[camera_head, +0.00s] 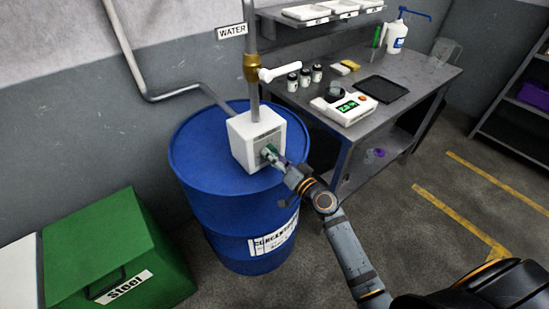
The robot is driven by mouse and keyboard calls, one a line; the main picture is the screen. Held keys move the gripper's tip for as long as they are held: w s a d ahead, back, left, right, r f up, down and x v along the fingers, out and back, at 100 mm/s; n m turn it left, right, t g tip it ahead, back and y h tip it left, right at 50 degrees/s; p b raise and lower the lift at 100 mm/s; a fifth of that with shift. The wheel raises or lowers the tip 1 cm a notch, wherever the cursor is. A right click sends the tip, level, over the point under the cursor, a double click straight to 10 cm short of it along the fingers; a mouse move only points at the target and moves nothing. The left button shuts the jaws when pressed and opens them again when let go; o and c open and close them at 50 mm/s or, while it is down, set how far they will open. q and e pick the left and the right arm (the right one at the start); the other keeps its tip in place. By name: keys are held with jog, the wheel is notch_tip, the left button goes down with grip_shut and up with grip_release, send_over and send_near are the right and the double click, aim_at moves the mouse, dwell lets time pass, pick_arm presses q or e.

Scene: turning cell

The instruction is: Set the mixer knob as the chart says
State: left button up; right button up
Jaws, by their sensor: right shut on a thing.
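The white mixer box (243,146) stands on top of a blue drum (205,165), with a pipe rising from it. A small green knob (268,149) is on its front face, partly hidden by my gripper. My right gripper (272,155) is at that face, shut on the knob. Its arm comes in from the lower right. The knob's setting is too small to read. I cannot make out a chart in this view. My left gripper is not in view.
A grey bench (420,75) at the right holds a scale (343,108), a black tray (381,89), several small jars and a pump bottle (397,36). A green bin (120,250) marked "Steel" stands at lower left. A white-handled valve (280,71) is on the pipe. Floor at right is clear.

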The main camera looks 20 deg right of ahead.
jog(key=m, duration=0.5)
jog(key=shift+r+m, duration=0.1)
jog(key=shift+m, duration=0.3)
jog(key=m+p, duration=0.1)
jog(key=m, duration=0.4)
jog(key=shift+m, duration=0.4)
jog(key=o, duration=1.1)
jog(key=shift+o, duration=0.2)
jog(key=shift+s, duration=0.1)
jog(key=v, duration=1.2)
